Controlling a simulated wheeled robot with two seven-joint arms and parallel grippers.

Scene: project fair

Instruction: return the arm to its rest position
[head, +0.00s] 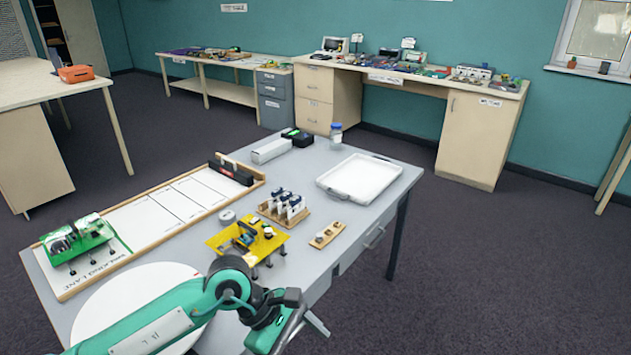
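My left arm (165,322) comes in from the lower left and bends at a teal elbow-like joint over the table's front edge. Its dark and teal end with the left gripper (283,328) hangs at the near right corner of the table, low in the head view. The fingers are foreshortened and partly cut by the frame, so I cannot tell if they are open or shut. I see no object in them. My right gripper is not in view.
Close to the arm are a yellow stand (222,241), a white round mat (125,305) and a wooden rack (283,212). A green device (80,237) sits on the lane board (150,215). A white tray (358,179) lies far right. Floor (480,270) right of the table is clear.

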